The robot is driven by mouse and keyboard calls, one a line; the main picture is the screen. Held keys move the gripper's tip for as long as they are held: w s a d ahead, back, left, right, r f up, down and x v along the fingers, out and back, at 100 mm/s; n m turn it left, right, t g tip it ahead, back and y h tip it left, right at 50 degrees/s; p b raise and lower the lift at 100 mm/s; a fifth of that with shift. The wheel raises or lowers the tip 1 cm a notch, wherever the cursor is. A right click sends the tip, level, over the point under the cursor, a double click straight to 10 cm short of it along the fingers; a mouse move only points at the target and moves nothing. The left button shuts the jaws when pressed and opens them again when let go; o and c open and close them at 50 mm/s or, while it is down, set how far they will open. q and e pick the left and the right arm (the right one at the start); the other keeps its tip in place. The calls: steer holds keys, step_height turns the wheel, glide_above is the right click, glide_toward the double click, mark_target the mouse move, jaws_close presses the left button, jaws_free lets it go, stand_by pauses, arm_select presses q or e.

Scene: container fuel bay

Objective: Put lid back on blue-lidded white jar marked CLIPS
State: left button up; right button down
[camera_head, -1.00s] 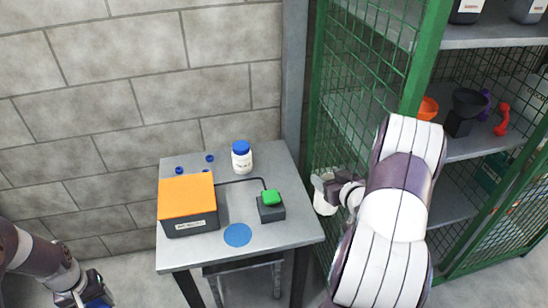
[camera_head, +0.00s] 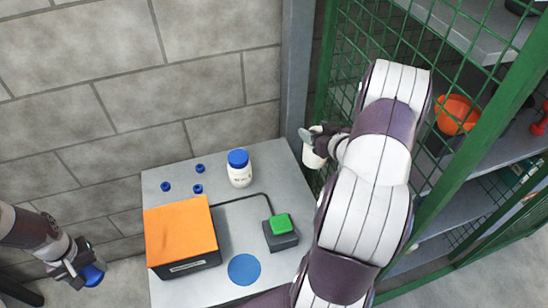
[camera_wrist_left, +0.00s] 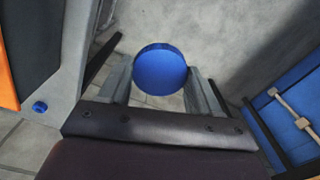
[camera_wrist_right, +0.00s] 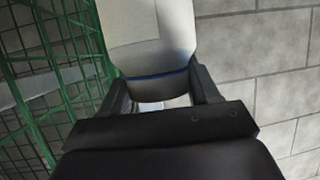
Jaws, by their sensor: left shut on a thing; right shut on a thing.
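My left gripper (camera_head: 84,270) is shut on a round blue lid (camera_wrist_left: 160,69), held left of the table. The lid also shows in the head view (camera_head: 93,275). My right gripper (camera_head: 318,142) is shut on a white jar (camera_wrist_right: 150,30) with a thin blue band, held beside the table's right edge. The jar shows partly in the head view (camera_head: 315,157); no lid is seen on it, its marking cannot be read and its opening is not clearly shown. The lid and jar are far apart.
The grey table (camera_head: 222,290) holds a blue-lidded white bottle (camera_head: 240,175), an orange-topped box (camera_head: 182,230), a green button on a dark base (camera_head: 281,226), a flat blue disc (camera_head: 244,269) and small blue knobs (camera_head: 197,189). A green mesh cage (camera_head: 467,130) stands right.

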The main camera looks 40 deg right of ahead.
steer(key=shift+s+r, duration=0.15)
steer(key=w+a+f, duration=0.5)
steer(key=w+f, duration=0.2)
steer(key=w, duration=0.3)
steer(key=shift+w, duration=0.3)
steer(key=shift+a+f, duration=0.1)
steer(key=shift+f+p, duration=0.3)
steer(key=shift+f, duration=1.65)
steer(key=shift+f, duration=0.15)
steer(key=shift+c, duration=1.3)
jaws_free()
